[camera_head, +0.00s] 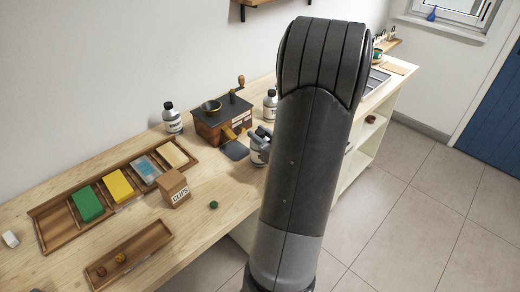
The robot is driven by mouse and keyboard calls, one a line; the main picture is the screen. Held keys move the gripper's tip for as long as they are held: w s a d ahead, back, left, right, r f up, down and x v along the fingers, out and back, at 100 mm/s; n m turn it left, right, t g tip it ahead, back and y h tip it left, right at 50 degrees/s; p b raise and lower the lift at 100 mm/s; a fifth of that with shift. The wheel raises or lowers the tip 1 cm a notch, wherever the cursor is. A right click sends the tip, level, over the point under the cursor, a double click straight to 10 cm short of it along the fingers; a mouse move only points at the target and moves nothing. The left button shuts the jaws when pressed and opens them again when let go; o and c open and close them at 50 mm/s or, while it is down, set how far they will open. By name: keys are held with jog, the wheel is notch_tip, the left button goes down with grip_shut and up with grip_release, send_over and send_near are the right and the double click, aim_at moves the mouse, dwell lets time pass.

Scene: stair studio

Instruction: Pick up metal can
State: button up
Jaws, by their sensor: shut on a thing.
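A light metal can (257,154) with dark lettering is near the front edge of the wooden counter, just left of my arm. My gripper (261,138) is at its upper part and shut on it; my arm hides part of the gripper and the can's right side. I cannot tell whether the can touches the counter.
A dark box with a crank (222,122) stands behind the gripper. A divided wooden tray (65,228) holds coloured blocks, with a cardboard CUPS box (174,189) beside it. A small green piece (213,204) and a low wooden tray (140,243) lie in front. Tiled floor (400,210) is clear.

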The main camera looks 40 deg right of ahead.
grip_shut()
jog(key=shift+r, duration=0.2)
